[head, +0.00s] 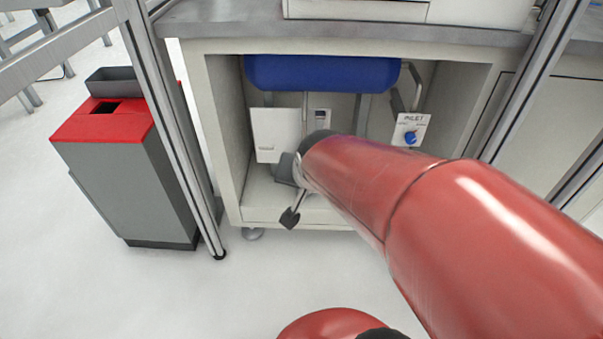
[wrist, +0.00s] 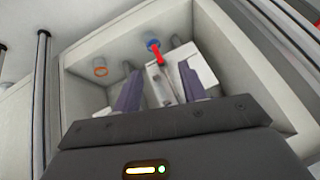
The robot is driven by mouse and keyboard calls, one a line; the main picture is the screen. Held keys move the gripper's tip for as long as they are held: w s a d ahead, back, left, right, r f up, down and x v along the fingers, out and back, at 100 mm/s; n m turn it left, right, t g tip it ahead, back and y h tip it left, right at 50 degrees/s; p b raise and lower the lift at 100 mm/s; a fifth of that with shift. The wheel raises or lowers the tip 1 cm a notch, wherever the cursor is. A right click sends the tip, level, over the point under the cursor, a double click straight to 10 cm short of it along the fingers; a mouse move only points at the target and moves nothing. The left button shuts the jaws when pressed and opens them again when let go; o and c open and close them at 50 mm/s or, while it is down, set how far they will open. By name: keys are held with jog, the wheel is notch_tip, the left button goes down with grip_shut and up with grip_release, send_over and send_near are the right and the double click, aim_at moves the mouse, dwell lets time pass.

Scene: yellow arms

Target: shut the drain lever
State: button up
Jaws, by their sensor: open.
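In the wrist view a short red lever (wrist: 158,56) sits on a blue-ringed round fitting (wrist: 153,45) on the cabinet's inner wall. I see no readable label there, so I cannot tell for sure that it is the drain lever. My gripper (wrist: 159,72) is open, with its two purple fingers apart and pointing toward the lever. The lever shows beyond and between the fingertips, and I see no contact. A white plate (wrist: 198,66) lies partly behind the right finger. In the head view my red arm reaches into the cabinet and hides the lever and most of the gripper.
A blue tank (head: 322,73) hangs at the cabinet's top. A white panel (head: 276,133) is at the left and an INLET plate with a blue knob (head: 411,138) at the right. An orange-ringed fitting (wrist: 100,71) is left of the lever. A red-topped bin (head: 125,180) stands outside.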

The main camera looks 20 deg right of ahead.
jog(key=w+a+f+m+t+y+b, duration=0.1)
jog(key=w+a+f+m+t+y, duration=0.15)
jog(key=w+f+m, duration=1.25)
jog(key=w+d+f+m+t+h, duration=0.1)
jog(key=w+d+f+m+h, duration=0.1)
jog(key=m, duration=0.4)
jog(key=w+d+f+m+t+h+b, duration=0.1)
jog(key=w+d+f+m+h, duration=0.1)
jog(key=w+d+f+m, duration=0.2)
jog(key=w+d+f+m+t+h, duration=0.1)
jog(key=w+d+f+m+h, duration=0.1)
jog(key=m, duration=0.7)
jog(key=shift+w+d+f+h+b, duration=0.25)
jog(key=shift+w+d+f+b, duration=0.25)
jog(key=shift+d+f, duration=0.35)
grip_shut()
